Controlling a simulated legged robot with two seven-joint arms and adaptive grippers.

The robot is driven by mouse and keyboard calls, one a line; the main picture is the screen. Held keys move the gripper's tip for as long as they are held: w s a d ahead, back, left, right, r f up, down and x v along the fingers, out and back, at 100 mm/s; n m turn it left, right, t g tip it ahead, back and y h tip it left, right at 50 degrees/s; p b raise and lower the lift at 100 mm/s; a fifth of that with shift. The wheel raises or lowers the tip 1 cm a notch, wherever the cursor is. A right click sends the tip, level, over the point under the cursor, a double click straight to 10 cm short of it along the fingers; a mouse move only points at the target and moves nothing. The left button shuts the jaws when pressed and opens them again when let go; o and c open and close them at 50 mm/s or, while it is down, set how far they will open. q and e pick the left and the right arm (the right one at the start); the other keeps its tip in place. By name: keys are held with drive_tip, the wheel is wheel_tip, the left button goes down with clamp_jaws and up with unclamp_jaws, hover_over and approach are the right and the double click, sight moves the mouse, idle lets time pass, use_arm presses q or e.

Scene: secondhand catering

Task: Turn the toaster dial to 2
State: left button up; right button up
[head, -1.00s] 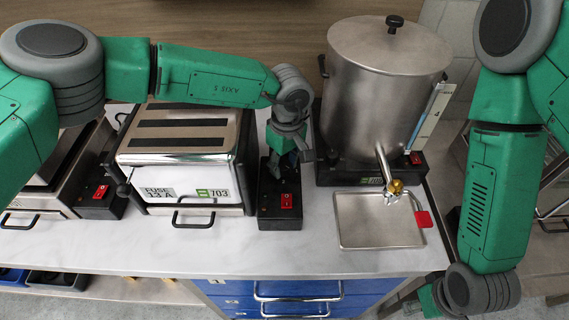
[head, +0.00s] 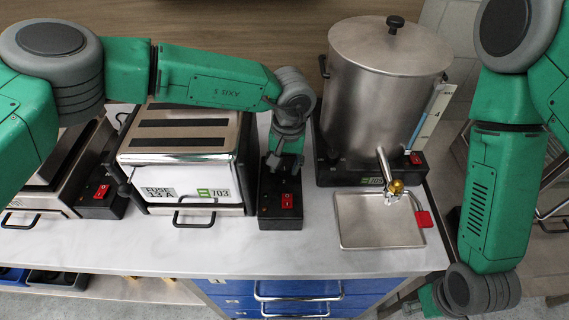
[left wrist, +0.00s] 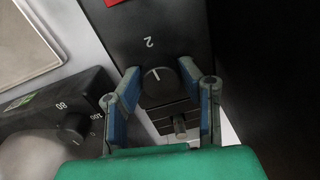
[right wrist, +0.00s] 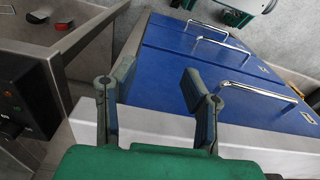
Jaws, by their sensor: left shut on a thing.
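The toaster (head: 183,150) stands left of centre in the head view. Its black control box (head: 280,206) with a red switch is at its right side. In the left wrist view the round black dial (left wrist: 158,82) has a white pointer line, which points roughly at the printed 2 (left wrist: 149,42). My left gripper (head: 284,163) is over the rear of the box; in the left wrist view its fingers (left wrist: 158,84) are shut on the dial, one on each side. The dial is hidden in the head view. My right gripper (right wrist: 160,88) is open and empty, near the counter edge.
A steel urn (head: 385,85) with a tap stands right of the box, a drip tray (head: 350,238) in front. Another appliance (head: 50,175) is at the left. Blue drawers (head: 240,290) are below the counter. The counter front (head: 150,245) is clear.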

sight(288, 163)
use_arm(q)
drive_tip(key=shift+o, duration=0.2)
drive_tip(key=shift+w+r+m, duration=0.15)
drive_tip(key=shift+w+m, duration=0.15)
drive_tip(key=shift+m, duration=0.2)
drive_tip(key=o, duration=1.1)
drive_tip(key=shift+d, duration=0.1)
wheel_tip(288, 163, up, 12)
drive_tip(key=shift+d+f, duration=0.2)
drive_tip(key=shift+d, duration=0.2)
